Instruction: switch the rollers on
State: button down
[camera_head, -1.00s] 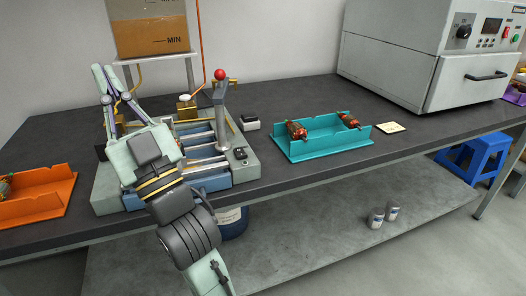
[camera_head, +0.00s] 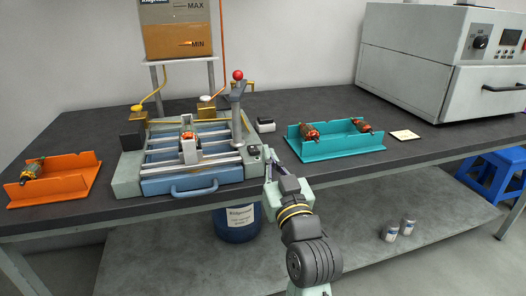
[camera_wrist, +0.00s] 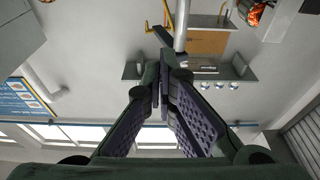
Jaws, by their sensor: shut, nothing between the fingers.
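The roller machine (camera_head: 178,185) stands on the dark bench, with metal rollers, a blue front tray and an armature (camera_head: 188,138) in its middle. A small dark switch block (camera_head: 253,151) sits on the machine's right front corner; its on or off position is too small to tell. My gripper (camera_head: 267,150) is shut and empty, just right of the switch block; whether it touches is unclear. The wrist view also shows my shut gripper (camera_wrist: 160,76), fingers together. A lever with a red ball knob (camera_head: 238,75) stands upright at the machine's right side.
A teal tray (camera_head: 335,150) with two armatures lies right of my gripper. An orange tray (camera_head: 62,190) with one armature lies at the left. A small box (camera_head: 265,125) sits behind my gripper. An oven (camera_head: 415,60) stands at the back right.

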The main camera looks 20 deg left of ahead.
notch_tip(320, 180, up, 2)
jog(key=r+p, duration=0.1)
jog(key=p, duration=0.2)
send_over(260, 159)
jog(key=shift+w+a+f, duration=0.15)
jog(key=shift+a+f, duration=0.1)
notch_tip(260, 159, down, 4)
jog(key=shift+d+r, duration=0.15)
jog(key=shift+r, duration=0.05)
jog(key=shift+s+f, duration=0.2)
jog(key=shift+f, duration=0.2)
